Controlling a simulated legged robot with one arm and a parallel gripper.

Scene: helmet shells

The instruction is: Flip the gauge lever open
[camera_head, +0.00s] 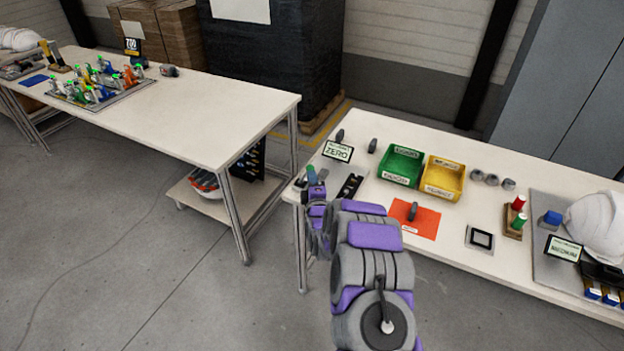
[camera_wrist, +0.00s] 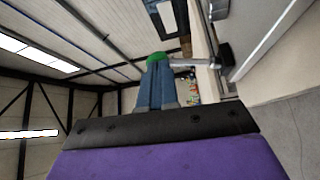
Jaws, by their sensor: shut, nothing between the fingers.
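My gripper (camera_head: 312,173) is at the left end of the right-hand table, beside the small "ZERO" sign (camera_head: 338,151). In the wrist view my gripper (camera_wrist: 157,60) shows blue fingers together with green tips, shut and empty. A thin silver bar (camera_wrist: 195,63), which looks like the gauge lever, sticks out from a dark fitting (camera_wrist: 225,55) at the table edge towards the fingertips. Its end is close to the green tips; I cannot tell if they touch. In the head view my gripper and arm hide the lever.
On the right-hand table are a dark slotted strip (camera_head: 350,187), an orange mat (camera_head: 414,221), a green bin (camera_head: 400,165), a yellow bin (camera_head: 443,177) and a white helmet shell (camera_head: 598,226). Another table (camera_head: 200,110) stands at the left. Open floor (camera_head: 190,270) lies in front.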

